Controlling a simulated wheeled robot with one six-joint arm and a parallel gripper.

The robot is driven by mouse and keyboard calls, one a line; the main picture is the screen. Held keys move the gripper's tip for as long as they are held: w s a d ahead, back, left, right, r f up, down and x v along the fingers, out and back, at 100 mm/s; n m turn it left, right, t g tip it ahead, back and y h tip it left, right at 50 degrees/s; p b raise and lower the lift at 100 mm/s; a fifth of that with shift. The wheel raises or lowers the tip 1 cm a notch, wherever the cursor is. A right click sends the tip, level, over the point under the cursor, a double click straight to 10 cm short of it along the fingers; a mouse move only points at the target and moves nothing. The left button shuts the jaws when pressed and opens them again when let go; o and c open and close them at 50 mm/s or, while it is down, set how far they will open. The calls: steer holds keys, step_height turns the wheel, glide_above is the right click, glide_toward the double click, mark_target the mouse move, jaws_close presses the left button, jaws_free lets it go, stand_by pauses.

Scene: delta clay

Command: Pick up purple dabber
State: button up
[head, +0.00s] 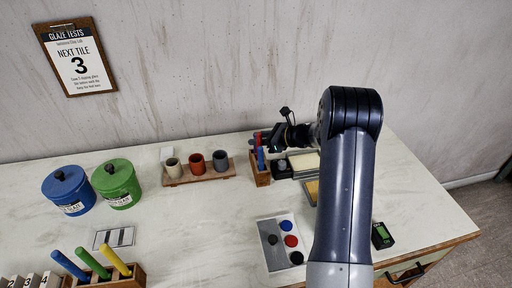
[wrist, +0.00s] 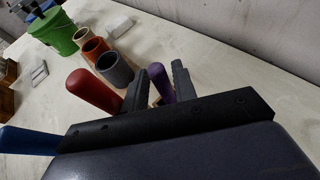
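The purple dabber (wrist: 159,84) stands between the two fingers of my gripper (wrist: 158,72) in the wrist view. The fingers are apart, one on each side of its rounded handle; I cannot tell whether either touches it. Its lower part is hidden behind the gripper body. A red dabber (wrist: 94,92) is just left of the fingers, and a blue dabber (wrist: 28,140) is further left. In the head view my gripper (head: 277,141) is low at the wooden dabber rack (head: 262,179), and the purple dabber cannot be made out there.
A wooden stand (head: 201,177) with three cups is left of the rack. Blue (head: 68,189) and green (head: 117,184) canisters stand further left. A palette (head: 272,256) lies in front. The wall is close behind. The table's middle is mostly clear.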

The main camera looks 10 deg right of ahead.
steer(key=shift+w+a+f, duration=0.2)
steer(key=shift+w+a, duration=0.1)
steer(key=shift+a, duration=0.1)
steer(key=shift+c, duration=0.5)
jaws_close()
step_height(320, 180, up, 10)
steer(key=shift+r+b, duration=0.1)
steer(key=shift+b, duration=0.6)
